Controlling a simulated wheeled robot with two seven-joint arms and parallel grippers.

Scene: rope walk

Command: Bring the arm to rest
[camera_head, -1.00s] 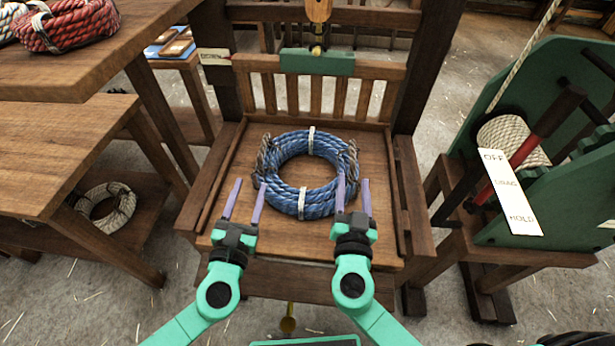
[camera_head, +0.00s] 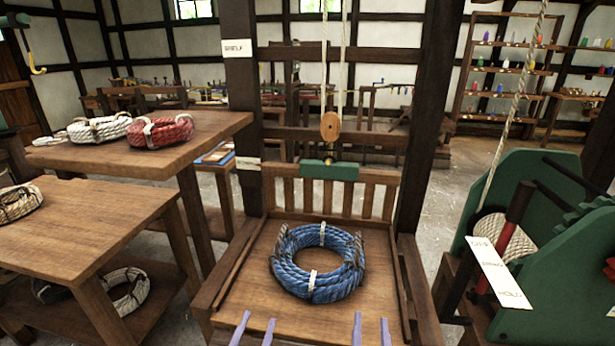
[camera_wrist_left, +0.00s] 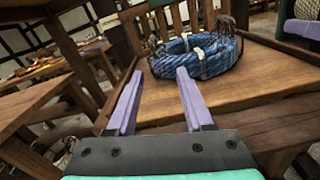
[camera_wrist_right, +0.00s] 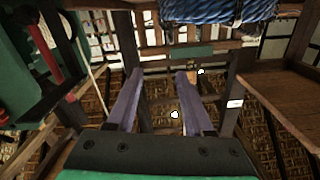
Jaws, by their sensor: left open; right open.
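My left gripper (camera_head: 254,328) shows only its purple fingertips at the bottom of the head view. In the left wrist view its fingers (camera_wrist_left: 155,95) are apart with nothing between them. My right gripper (camera_head: 371,330) also shows only its fingertips at the bottom edge. In the right wrist view its fingers (camera_wrist_right: 156,95) are apart and empty. Both grippers are on the near side of a blue rope coil (camera_head: 318,285), apart from it. The coil has white ties and lies flat on the wooden seat-like platform (camera_head: 245,300). My arms are out of the head view.
A wooden table (camera_head: 215,125) at the left holds a red coil (camera_head: 160,132) and a white coil (camera_head: 98,130). A green winch (camera_head: 550,200) with a lever and label plate stands at the right. A wooden pulley block (camera_head: 330,126) hangs behind the platform on ropes.

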